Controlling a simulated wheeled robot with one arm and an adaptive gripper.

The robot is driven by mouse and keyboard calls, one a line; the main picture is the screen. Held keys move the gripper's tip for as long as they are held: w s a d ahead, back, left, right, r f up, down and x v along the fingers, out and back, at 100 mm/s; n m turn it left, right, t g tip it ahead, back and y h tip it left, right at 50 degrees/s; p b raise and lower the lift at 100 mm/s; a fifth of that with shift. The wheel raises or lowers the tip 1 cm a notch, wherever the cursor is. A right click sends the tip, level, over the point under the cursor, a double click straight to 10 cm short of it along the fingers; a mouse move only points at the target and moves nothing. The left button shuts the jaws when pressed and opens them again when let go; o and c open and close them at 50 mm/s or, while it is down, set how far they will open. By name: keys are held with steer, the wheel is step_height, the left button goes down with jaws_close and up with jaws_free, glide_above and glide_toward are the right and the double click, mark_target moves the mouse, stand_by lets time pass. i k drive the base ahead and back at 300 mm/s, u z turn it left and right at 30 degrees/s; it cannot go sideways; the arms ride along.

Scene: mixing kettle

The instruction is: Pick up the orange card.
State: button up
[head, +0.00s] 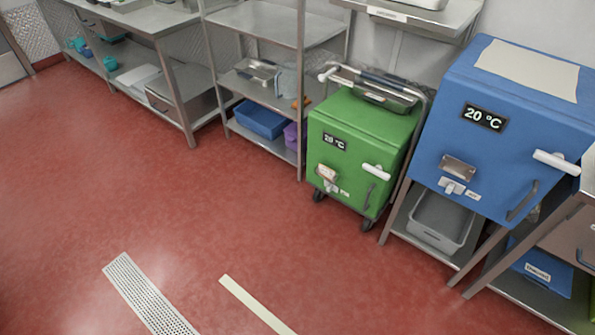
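I see no clear orange card. My gripper is not in this view.
A blue cabinet (500,130) reading 20 °C stands on a metal stand at right, above a grey bin (441,222). The shelf rack (275,22) holds a blue bin (262,119). The red floor (130,190) is open, with a drain grate (148,293) and pale strip (255,305).

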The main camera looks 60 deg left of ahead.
mark_target(326, 172)
steer(key=u, duration=1.85)
steer(key=k, duration=0.55)
steer(key=u, duration=0.8)
steer(key=i, duration=0.95)
steer(key=u, duration=0.5)
steer(key=i, duration=1)
steer(key=z, duration=0.25)
